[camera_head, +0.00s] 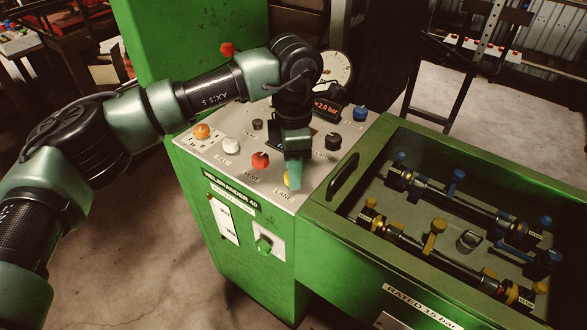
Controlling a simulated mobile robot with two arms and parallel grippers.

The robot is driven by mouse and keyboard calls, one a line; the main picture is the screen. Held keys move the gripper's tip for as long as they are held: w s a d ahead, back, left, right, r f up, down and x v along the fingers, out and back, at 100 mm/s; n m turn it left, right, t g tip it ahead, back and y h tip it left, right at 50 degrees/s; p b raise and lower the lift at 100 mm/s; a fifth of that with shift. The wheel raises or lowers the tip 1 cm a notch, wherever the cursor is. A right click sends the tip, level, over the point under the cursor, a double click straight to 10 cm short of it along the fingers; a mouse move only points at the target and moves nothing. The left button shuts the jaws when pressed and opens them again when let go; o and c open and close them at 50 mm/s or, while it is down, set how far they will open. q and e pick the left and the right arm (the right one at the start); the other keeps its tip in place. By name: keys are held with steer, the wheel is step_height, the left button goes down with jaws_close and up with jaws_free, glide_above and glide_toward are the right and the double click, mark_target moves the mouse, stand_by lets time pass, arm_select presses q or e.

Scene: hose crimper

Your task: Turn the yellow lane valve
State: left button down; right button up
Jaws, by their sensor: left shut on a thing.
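The yellow lane valve (287,180) is a knob on the grey sloped top panel of the green machine, near the "LANE" lettering. My left gripper (293,183) reaches down onto it from above and is shut on it. The gripper's fingers hide most of the knob, and only a yellow edge shows. How far the knob is turned cannot be told. My right gripper is not in view.
Other knobs stand close by: red (260,161), white (231,145), orange (202,131), black (333,141) and blue (360,113). A display (327,108) reads about 2.0 bar beside a round gauge (336,70). A green tray (376,219) with hose fittings lies at right.

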arm_select(q)
steer(key=shift+r, duration=0.1)
steer(key=c, duration=1)
jaws_free()
step_height(320, 180, up, 8)
steer(key=shift+f+b, duration=0.1)
steer(key=shift+b, duration=0.4)
steer(key=shift+f, duration=0.1)
